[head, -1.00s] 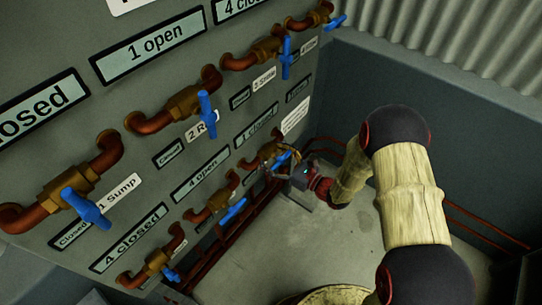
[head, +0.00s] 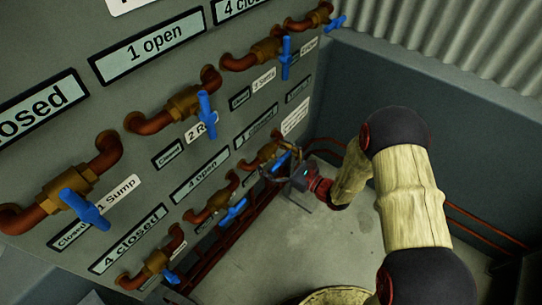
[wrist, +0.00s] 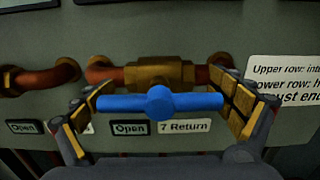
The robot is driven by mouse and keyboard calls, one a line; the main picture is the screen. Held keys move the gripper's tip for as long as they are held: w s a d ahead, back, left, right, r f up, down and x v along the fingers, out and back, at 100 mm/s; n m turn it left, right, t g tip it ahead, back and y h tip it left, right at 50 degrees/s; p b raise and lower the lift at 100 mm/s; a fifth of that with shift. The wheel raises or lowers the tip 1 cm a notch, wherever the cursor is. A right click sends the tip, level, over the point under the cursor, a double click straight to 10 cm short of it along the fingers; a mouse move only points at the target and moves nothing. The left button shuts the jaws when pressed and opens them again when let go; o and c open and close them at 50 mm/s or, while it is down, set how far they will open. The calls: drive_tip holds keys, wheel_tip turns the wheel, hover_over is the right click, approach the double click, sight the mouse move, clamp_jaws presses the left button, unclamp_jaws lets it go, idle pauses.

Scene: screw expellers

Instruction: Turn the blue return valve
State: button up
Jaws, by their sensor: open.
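The blue return valve handle (wrist: 160,102) is a T-bar lying level in the wrist view, in front of a brass valve body (wrist: 160,73) on a copper pipe. A label (wrist: 184,126) below reads "7 Return", and a small plate (wrist: 130,128) beside it reads "Open". My gripper (wrist: 162,108) is open, with one finger at each end of the bar. Whether the fingers touch the bar ends I cannot tell. In the head view my gripper (head: 279,167) is at the far end of the lower valve row, partly covering this handle (head: 281,161).
Other blue-handled valves line the panel in two rows, including the lower neighbour (head: 233,212) and the Sump valve (head: 86,208). Copper pipes (wrist: 35,80) stick out left of the valve. A white notice (wrist: 286,84) is on the right. Open floor (head: 300,240) lies below my arm.

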drive_tip(key=shift+o, duration=0.3)
drive_tip(key=v, duration=1.2)
drive_tip(key=p+v, duration=0.1)
drive_tip(key=v, duration=0.7)
idle(0.4)
idle(0.3)
